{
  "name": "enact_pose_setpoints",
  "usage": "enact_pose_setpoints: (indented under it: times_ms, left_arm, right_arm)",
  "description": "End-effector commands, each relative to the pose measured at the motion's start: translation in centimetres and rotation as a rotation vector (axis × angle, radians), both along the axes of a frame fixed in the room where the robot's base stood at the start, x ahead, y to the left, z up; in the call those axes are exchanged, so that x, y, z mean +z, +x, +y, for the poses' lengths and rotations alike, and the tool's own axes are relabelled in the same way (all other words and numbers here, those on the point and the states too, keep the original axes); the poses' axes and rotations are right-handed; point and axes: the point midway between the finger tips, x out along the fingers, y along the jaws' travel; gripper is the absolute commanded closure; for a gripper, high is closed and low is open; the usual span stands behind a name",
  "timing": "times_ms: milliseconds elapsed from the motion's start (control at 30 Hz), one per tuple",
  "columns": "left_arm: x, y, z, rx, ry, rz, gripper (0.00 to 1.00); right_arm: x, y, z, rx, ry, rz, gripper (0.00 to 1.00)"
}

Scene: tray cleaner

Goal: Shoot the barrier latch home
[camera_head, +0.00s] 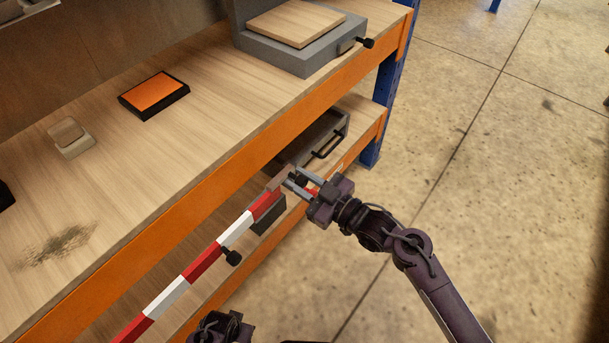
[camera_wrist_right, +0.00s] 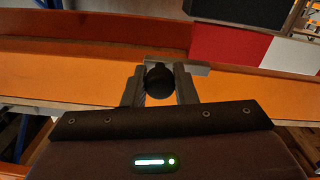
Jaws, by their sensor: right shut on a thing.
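The barrier is a red-and-white striped bar (camera_head: 236,229) running along the front of the shelf, below the orange beam. A grey-brown bracket (camera_head: 279,180) is at its far end; in the wrist view the striped bar (camera_wrist_right: 242,44) passes at upper right. My right gripper (camera_head: 293,181) is at that far end. In the wrist view its two fingers (camera_wrist_right: 158,76) are shut on the round black latch knob (camera_wrist_right: 158,84), one on each side. The fingers partly hide the latch behind them. Only a dark piece of my left arm shows at the bottom of the head view.
A second black knob (camera_head: 232,257) sticks out from the bar. A grey drawer with a black handle (camera_head: 327,146) is on the lower shelf. The tabletop holds an orange pad (camera_head: 154,94), a small block (camera_head: 70,137) and a grey unit (camera_head: 291,50). The floor (camera_head: 470,200) at right is clear.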

Motion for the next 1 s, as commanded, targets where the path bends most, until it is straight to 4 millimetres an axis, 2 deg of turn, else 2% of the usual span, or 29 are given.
enact_pose_setpoints:
  times_ms: [167,200,333,667,1000]
  left_arm:
    - [0.0,0.0,0.0,0.000,0.000,0.000,0.55]
    - [0.0,0.0,0.0,0.000,0.000,0.000,0.55]
    - [0.0,0.0,0.0,0.000,0.000,0.001,0.55]
    - [0.0,-0.1,0.0,-0.001,0.000,0.002,0.55]
    - [-0.5,-0.6,0.2,0.000,0.002,0.001,0.55]
  right_arm:
    - [-0.1,-0.4,0.4,0.012,0.002,0.003,1.00]
    - [-0.2,-0.4,0.4,0.013,0.002,0.004,0.69]
    - [-0.1,-0.4,0.3,0.011,0.002,0.003,0.53]
    - [-0.2,-0.5,-0.2,0.007,0.000,0.004,0.53]
    - [-0.2,-3.7,-4.5,0.008,-0.002,0.004,0.53]
